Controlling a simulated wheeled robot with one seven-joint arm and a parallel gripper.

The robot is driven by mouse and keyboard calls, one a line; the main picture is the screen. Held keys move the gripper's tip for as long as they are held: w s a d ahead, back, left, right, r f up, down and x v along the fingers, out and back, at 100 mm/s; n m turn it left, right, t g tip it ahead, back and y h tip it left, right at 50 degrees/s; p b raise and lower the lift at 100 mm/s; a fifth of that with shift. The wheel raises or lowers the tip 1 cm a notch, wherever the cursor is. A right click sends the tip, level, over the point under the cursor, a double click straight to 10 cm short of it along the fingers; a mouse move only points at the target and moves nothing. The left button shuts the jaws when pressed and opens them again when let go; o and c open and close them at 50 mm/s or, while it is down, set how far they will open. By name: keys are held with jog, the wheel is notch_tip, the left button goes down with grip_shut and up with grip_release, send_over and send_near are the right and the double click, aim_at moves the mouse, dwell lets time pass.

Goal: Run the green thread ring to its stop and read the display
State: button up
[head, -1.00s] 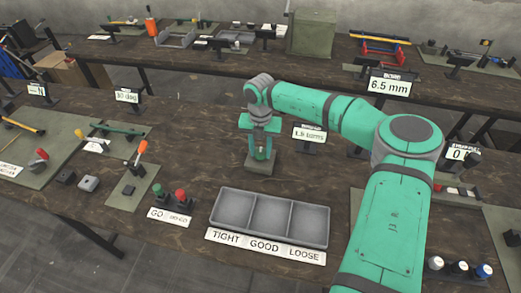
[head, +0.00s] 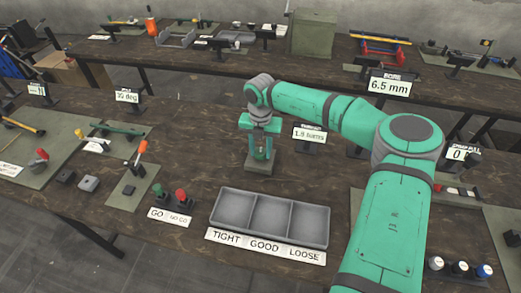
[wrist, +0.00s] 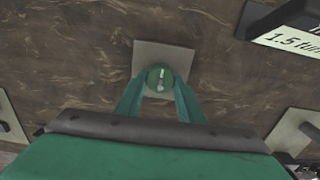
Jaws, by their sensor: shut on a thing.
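My gripper (head: 261,152) points straight down at a small grey block (head: 262,168) on the middle of the bench. In the wrist view its two green fingers (wrist: 160,100) are shut on a round green thread ring (wrist: 153,76) with a pale stud in its centre. The ring sits over a square grey plate (wrist: 180,58). In the head view the fingers mostly hide the ring. The display (head: 309,133) stands just right of the gripper. In the wrist view it is cut off and seems to read 1.5 turns (wrist: 293,40).
In front is a three-part grey tray (head: 270,199) labelled TIGHT, GOOD, LOOSE. A 6.5 mm display (head: 389,86) stands behind my arm. Bare bench lies left of the gripper.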

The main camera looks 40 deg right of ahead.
aim_at(260, 152)
dwell(0.5)
jog(key=o, duration=1.1)
jog(key=shift+c, duration=0.2)
notch_tip(260, 152, up, 11)
jog(key=shift+f, duration=0.1)
